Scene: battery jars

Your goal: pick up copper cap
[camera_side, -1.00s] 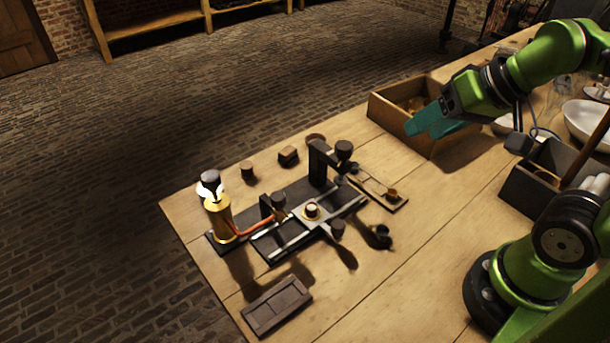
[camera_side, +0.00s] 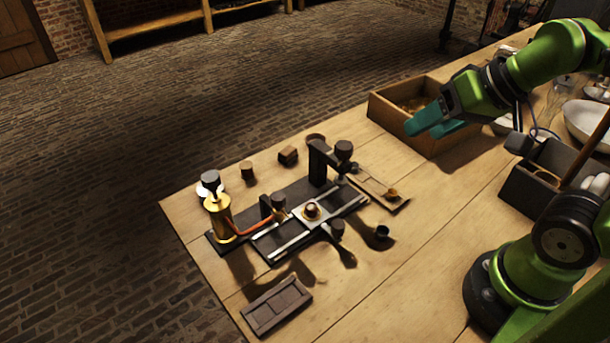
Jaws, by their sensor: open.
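Another small copper-toned round piece (camera_side: 312,209) sits on the pale plate of the black sliding fixture (camera_side: 275,243); I cannot tell for sure which one is the copper cap.
A brass burner-like cylinder (camera_side: 219,217) stands at the fixture's left end. A black post with an arm (camera_side: 318,163) rises behind the fixture. The wooden box (camera_side: 392,112) and a dark box (camera_side: 527,188) stand at right.

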